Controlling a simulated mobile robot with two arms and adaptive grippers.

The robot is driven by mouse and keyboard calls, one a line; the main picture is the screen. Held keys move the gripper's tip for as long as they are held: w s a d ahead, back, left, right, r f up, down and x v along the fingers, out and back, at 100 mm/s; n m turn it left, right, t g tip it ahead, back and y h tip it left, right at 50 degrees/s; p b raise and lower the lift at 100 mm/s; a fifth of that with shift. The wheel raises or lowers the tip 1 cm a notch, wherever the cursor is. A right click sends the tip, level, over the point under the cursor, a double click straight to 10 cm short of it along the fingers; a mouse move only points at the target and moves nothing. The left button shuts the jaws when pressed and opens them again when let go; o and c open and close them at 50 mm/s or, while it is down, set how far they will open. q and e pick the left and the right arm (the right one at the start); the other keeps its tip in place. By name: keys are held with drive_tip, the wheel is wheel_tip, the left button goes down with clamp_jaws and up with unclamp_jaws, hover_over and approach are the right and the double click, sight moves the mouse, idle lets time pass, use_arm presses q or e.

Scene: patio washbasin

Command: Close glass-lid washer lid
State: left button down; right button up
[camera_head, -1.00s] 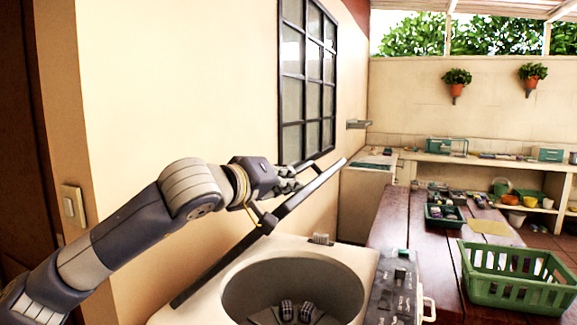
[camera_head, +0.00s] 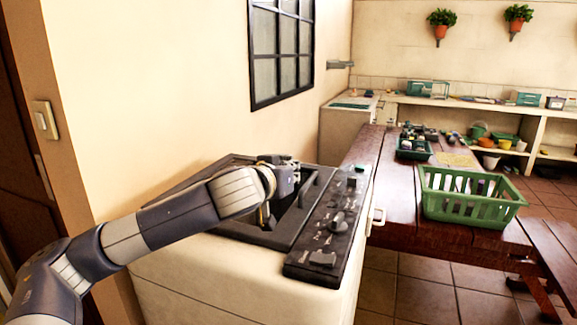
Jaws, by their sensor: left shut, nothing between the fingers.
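The washer (camera_head: 215,275) is a white top-loader with a dark control panel (camera_head: 330,225) along the right side of its top. Its glass lid (camera_head: 258,237), with a dark frame, lies down over the tub opening, flat or almost flat. I cannot tell whether its edge is fully seated. My left gripper (camera_head: 289,180) is shut and empty, over the right part of the lid near its raised handle bar (camera_head: 318,188). My left forearm and the gripper hide much of the glass. Contact between the fingers and the lid is unclear. My right gripper is out of view.
A wooden table (camera_head: 385,200) stands just right of the washer, with a green basket (camera_head: 470,205) and a small dark green tray (camera_head: 413,153) on it. A wall with a barred window (camera_head: 282,55) rises behind and left. Tiled floor shows at lower right.

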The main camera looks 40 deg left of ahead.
use_arm(q)
drive_tip(key=v, duration=1.2)
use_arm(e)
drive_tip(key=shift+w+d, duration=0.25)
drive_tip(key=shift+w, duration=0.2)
use_arm(q)
drive_tip(key=shift+f, duration=0.15)
